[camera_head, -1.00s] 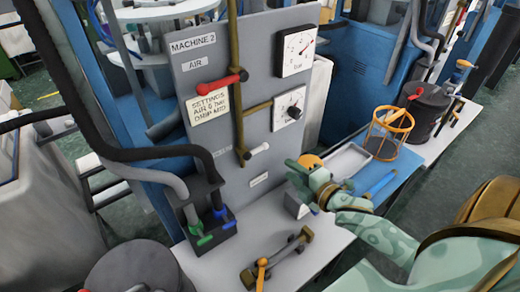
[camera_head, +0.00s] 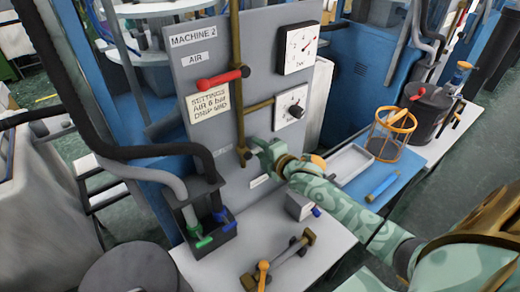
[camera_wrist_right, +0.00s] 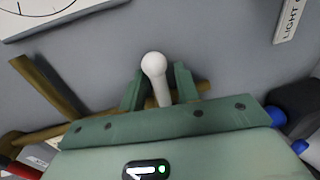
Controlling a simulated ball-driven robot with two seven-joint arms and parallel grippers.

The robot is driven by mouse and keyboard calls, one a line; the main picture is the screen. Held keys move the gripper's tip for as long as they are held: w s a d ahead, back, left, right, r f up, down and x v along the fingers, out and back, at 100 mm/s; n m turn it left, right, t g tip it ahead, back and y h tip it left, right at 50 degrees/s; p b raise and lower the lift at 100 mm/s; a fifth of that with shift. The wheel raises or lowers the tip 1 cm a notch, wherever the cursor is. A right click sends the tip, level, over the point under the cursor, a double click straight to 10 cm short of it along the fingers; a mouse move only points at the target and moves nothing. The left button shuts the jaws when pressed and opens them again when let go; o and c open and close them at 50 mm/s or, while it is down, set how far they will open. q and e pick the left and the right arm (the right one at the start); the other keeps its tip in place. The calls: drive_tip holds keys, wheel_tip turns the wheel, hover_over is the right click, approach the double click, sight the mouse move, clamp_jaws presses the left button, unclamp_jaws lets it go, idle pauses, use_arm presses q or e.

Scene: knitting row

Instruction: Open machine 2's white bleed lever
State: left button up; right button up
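The grey panel of machine 2 (camera_head: 215,135) carries the white bleed lever. In the right wrist view the lever (camera_wrist_right: 154,66) shows its round white knob and a short stem between my two green fingers. My right gripper (camera_wrist_right: 159,86) is open, with a finger on each side of the stem and a small gap visible. In the head view my right gripper (camera_head: 262,150) is at the panel beside the brass pipe and covers the lever there. My left gripper is not in view.
A holder with green and blue valves (camera_head: 208,225) stands lower left. A brass tool (camera_head: 278,262) and a small grey block (camera_head: 300,206) lie on the white shelf.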

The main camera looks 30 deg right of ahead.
clamp_jaws()
drive_tip(key=shift+f, duration=0.1)
drive_tip(key=shift+f+m+y+p, duration=0.35)
drive_tip(key=shift+m+p, duration=0.25)
drive_tip(key=shift+m, duration=0.6)
drive_tip(key=shift+s+a+f+m+t+y, duration=0.2)
drive_tip(key=shift+a+f+m+y, duration=0.45)
drive_tip(key=shift+m, duration=1.6)
drive_tip(key=shift+w+a+f+m+t+y, duration=0.1)
drive_tip(key=shift+a+f+m+t+y, duration=0.45)
drive_tip(key=shift+m, duration=1.65)
drive_tip(key=shift+s+a+f+m+t+y, duration=0.2)
drive_tip(key=shift+a+f+m, duration=0.65)
drive_tip(key=shift+m, duration=1.4)
drive_tip(key=shift+a+r, duration=0.2)
unclamp_jaws()
drive_tip(key=shift+w, duration=0.1)
